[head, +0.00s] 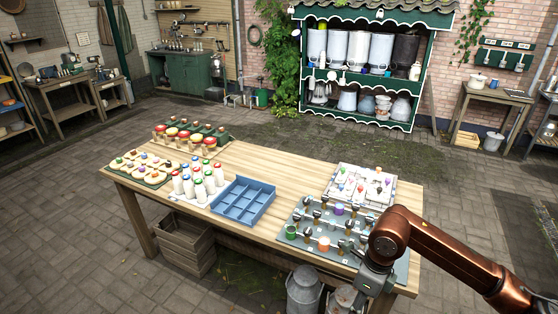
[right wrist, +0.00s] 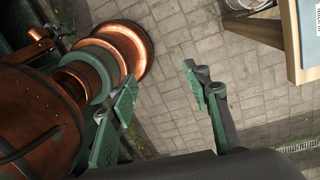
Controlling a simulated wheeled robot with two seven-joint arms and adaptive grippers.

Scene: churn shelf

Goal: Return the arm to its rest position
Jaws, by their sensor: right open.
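My right arm is copper-coloured and comes in from the right in the head view. Its gripper (head: 368,290) hangs at the front right edge of the wooden table, below the arm's bend. In the right wrist view the right gripper (right wrist: 165,95) has its green-padded fingers spread apart with nothing between them. Grey paving shows beyond the fingers. My left arm and gripper are not in the head view.
The table (head: 262,162) holds a blue divided tray (head: 243,201), several small bottles (head: 197,182) and a grey board with knobs (head: 300,243). A wooden crate (head: 185,246) and metal churn (head: 303,290) stand below. A green-framed shelf (head: 362,82) stands behind. The paving at right is open.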

